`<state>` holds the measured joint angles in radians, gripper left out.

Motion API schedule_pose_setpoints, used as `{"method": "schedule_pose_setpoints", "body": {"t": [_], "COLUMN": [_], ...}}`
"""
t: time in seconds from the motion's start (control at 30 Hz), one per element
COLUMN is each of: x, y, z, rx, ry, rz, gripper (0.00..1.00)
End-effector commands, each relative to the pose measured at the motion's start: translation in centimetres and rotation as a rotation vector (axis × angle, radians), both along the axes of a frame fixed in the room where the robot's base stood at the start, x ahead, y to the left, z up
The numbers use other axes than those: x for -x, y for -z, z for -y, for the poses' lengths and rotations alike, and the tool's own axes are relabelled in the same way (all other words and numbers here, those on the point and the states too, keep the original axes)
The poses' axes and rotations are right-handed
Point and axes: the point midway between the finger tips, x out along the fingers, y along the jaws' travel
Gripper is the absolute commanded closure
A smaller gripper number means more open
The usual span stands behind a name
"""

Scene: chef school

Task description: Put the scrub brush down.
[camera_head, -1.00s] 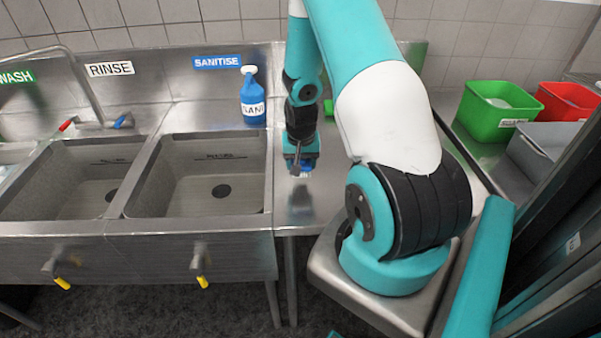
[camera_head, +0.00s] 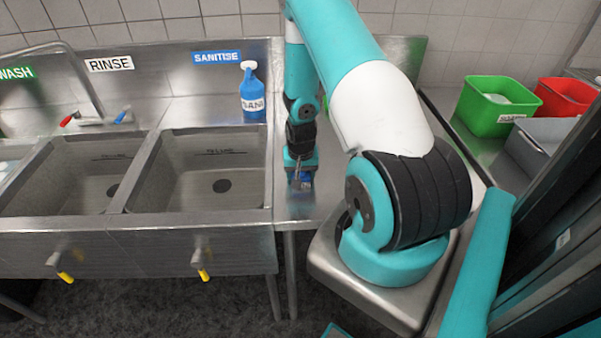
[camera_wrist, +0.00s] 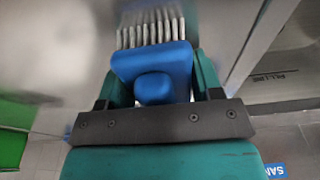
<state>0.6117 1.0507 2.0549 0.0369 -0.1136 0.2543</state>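The scrub brush (camera_wrist: 153,62) has a blue body and pale bristles. In the wrist view it sits between the two teal fingers of my gripper (camera_wrist: 152,85), which are shut on it, with the bristles pointing away from the gripper. I cannot tell whether the bristles touch the steel.
The sanitise sink (camera_head: 180,190) lies left of the gripper. A green bin (camera_head: 492,108), a red bin (camera_head: 565,97) and a grey bin (camera_head: 540,140) stand at the right. The drainboard around the gripper looks clear.

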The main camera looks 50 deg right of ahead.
Motion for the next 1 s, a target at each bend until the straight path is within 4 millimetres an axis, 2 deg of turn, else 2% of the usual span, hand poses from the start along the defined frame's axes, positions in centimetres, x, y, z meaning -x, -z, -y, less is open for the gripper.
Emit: {"method": "schedule_pose_setpoints", "body": {"t": [0.03, 0.07, 0.67, 0.83, 1.0], "x": [0.1, 0.2, 0.6, 0.5, 0.5], "y": [0.2, 0.2, 0.3, -0.9, -4.1], "z": [0.0, 0.0, 0.2, 0.0, -0.5], "rx": [-0.001, 0.000, -0.002, 0.001, 0.003], "ry": [0.000, 0.000, 0.006, 0.003, 0.000], "rz": [-0.003, -0.004, -0.013, -0.009, -0.003], "gripper": [0.23, 0.17, 0.16, 0.16, 0.16]}}
